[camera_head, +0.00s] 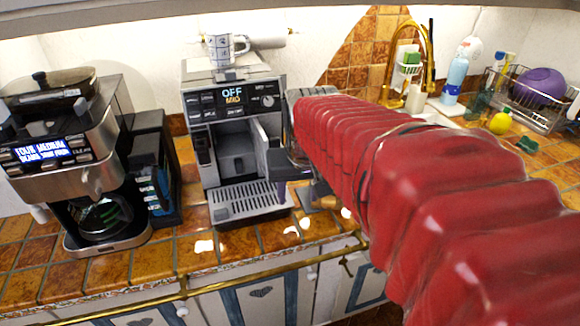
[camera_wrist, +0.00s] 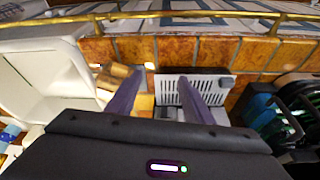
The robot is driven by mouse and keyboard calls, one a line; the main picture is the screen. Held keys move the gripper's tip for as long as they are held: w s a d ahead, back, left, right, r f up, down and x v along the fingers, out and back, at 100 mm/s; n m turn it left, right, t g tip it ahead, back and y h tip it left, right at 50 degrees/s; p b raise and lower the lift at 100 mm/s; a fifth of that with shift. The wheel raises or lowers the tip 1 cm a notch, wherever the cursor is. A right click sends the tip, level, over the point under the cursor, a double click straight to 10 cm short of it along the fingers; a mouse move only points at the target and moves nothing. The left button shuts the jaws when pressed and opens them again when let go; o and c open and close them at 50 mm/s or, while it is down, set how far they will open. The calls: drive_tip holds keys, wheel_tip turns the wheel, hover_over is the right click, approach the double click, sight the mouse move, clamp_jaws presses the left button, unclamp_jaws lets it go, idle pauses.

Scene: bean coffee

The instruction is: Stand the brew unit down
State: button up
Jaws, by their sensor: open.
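A silver-grey coffee machine (camera_head: 235,135) stands upright in the middle of the counter. Its display shows "OFF" (camera_head: 232,92) with a small orange line below. A dial is right of the display, and small buttons sit around it. Its slotted drip tray (camera_head: 240,203) is at the front and also shows in the wrist view (camera_wrist: 219,83). My gripper (camera_wrist: 160,76) is open, its two purple fingers apart with nothing held between them. In the head view its purple part shows beside the machine's right front edge; I cannot tell whether it touches. My red-sleeved arm hides what is behind it.
Another coffee maker (camera_head: 62,150) with a lit blue display and a glass carafe (camera_head: 100,215) stands at the left. A patterned mug (camera_head: 222,50) is on the middle machine. A brass rail (camera_head: 150,302) runs along the counter front. A wooden-handled item (camera_wrist: 120,78) lies near my fingers.

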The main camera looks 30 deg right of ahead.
sight(328, 200)
drive_tip(key=d+f+m+g, duration=0.1)
drive_tip(key=d+f+m, duration=0.1)
drive_tip(key=d, duration=0.8)
drive_tip(key=shift+w+d+f+m, duration=0.15)
drive_tip(key=shift+w+d+m, duration=0.15)
drive_tip(key=shift+w+m, duration=0.15)
drive_tip(key=shift+f, duration=0.1)
drive_tip(key=shift+x, duration=3.85)
drive_tip(key=shift+c, duration=0.4)
clamp_jaws()
drive_tip(key=shift+r, duration=0.95)
